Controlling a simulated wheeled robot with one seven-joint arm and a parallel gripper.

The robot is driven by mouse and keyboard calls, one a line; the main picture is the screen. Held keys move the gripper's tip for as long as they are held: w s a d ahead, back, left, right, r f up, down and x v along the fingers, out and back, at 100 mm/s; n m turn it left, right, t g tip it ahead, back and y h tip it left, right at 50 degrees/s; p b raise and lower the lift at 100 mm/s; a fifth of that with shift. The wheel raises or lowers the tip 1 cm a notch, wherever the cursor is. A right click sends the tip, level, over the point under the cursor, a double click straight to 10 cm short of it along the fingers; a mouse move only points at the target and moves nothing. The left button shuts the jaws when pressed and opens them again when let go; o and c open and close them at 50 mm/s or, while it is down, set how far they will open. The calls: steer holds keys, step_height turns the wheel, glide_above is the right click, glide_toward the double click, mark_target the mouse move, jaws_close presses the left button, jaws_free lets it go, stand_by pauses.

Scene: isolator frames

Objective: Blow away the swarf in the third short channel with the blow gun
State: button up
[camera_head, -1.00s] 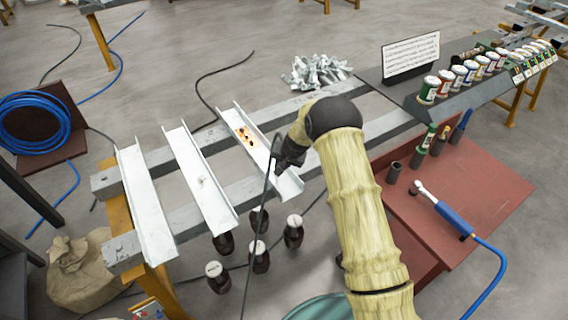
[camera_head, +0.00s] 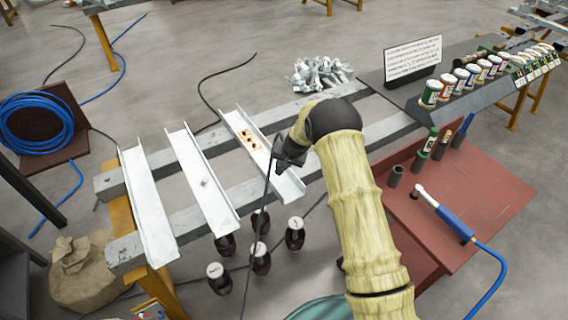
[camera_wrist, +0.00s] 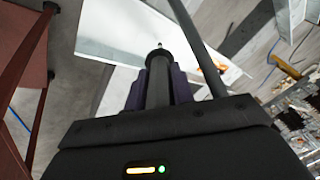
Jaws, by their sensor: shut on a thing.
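Three pale metal channels lie side by side across two grey beams. The third short channel (camera_head: 232,120), the rightmost, holds an orange-brown patch of swarf (camera_head: 249,141) toward its far half. My gripper (camera_head: 287,157) is over the near part of this channel. In the wrist view my gripper (camera_wrist: 158,88) is shut on a dark cylinder with a thin tip, which looks like the blow gun (camera_wrist: 158,68). Its tip points over the channel (camera_wrist: 115,28); a little orange swarf (camera_wrist: 222,67) shows to the right. A dark hose (camera_head: 262,195) hangs from my gripper. Fingertips are mostly hidden in the head view.
The second channel (camera_head: 190,160) and first channel (camera_head: 146,200) lie to the left. Dark bottles (camera_head: 261,262) stand below the near beam. A red board (camera_head: 490,190) at right holds a blue-handled tool (camera_head: 452,220). A pile of metal parts (camera_head: 318,72) lies beyond the beams.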

steer(key=shift+r+p, duration=2.2)
steer(key=shift+r, duration=1.75)
steer(key=shift+f, duration=0.1)
